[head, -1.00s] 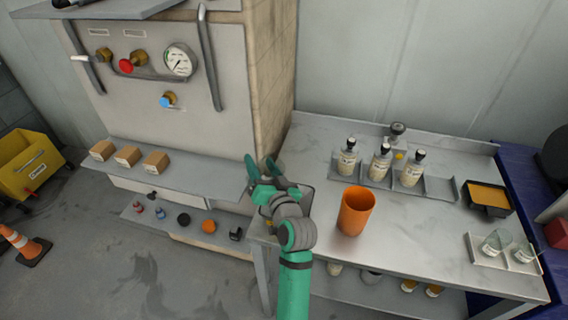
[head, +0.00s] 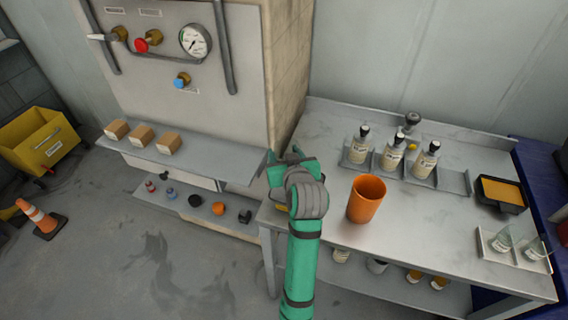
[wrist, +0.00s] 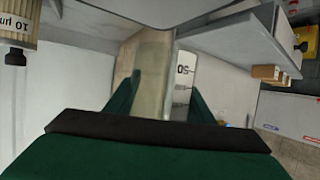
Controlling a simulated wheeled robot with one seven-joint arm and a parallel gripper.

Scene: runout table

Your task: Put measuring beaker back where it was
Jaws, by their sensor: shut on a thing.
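My gripper (head: 288,160) is at the left end of the metal table, beside the wall cabinet, with its back to the head camera. In the wrist view its green fingers (wrist: 160,98) are shut on a see-through, yellowish glass piece (wrist: 153,75) with a "50" mark beside it, which looks like the measuring beaker. The head view hides the held piece behind the gripper. Two other glass vessels (head: 503,238) stand on a white tray (head: 517,262) at the right front of the table.
An orange cup (head: 366,200) stands on the table (head: 420,225) just right of my arm. Three labelled bottles (head: 393,155) stand in a grey rack behind it, whose right end is empty. A dark tray with orange contents (head: 501,192) is farther right. A shelf with boxes (head: 142,135) is left.

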